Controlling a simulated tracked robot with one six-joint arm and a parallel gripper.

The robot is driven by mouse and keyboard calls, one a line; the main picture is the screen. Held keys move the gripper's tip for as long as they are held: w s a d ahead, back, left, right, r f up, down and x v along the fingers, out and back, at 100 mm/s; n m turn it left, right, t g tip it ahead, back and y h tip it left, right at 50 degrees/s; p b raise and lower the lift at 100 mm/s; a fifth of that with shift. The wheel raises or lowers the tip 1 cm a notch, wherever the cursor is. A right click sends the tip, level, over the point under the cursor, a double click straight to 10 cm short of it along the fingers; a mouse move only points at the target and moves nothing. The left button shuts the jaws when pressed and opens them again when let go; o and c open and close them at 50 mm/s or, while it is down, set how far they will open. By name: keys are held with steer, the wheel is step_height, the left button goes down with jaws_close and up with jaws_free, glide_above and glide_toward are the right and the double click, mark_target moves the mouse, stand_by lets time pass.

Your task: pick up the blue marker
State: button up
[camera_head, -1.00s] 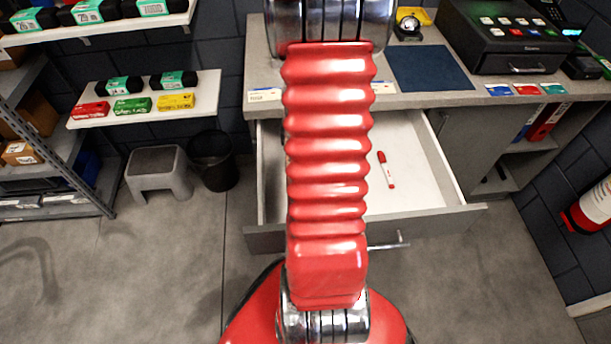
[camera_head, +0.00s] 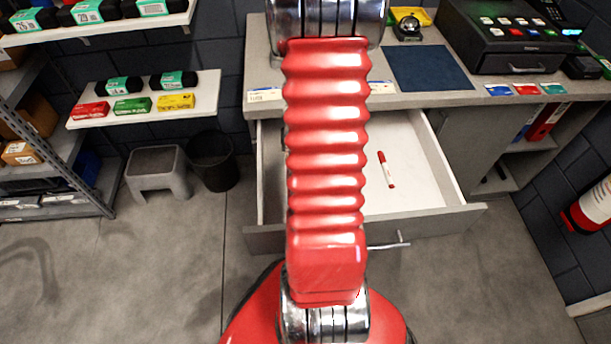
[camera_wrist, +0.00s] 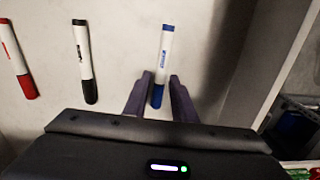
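The blue marker (camera_wrist: 164,55) has a white barrel and a blue cap, and lies in the open drawer (camera_head: 424,188) in the wrist view. My gripper (camera_wrist: 160,78) is open, with its two dark fingers on either side of the marker's blue cap end. A small gap shows on each side of the marker; I cannot tell how high the fingertips are above the drawer floor. In the head view my arm hides the gripper and the blue marker.
A black marker (camera_wrist: 84,62) and a red marker (camera_wrist: 17,60) lie left of the blue one; the red one also shows in the head view (camera_head: 386,169). The drawer wall (camera_wrist: 255,65) stands close on the right. The counter (camera_head: 440,98) overhangs the drawer's back.

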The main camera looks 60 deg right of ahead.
jaws_close()
steer(key=shift+r, duration=0.15)
step_height(320, 180, up, 10)
stand_by(0.8)
stand_by(0.4)
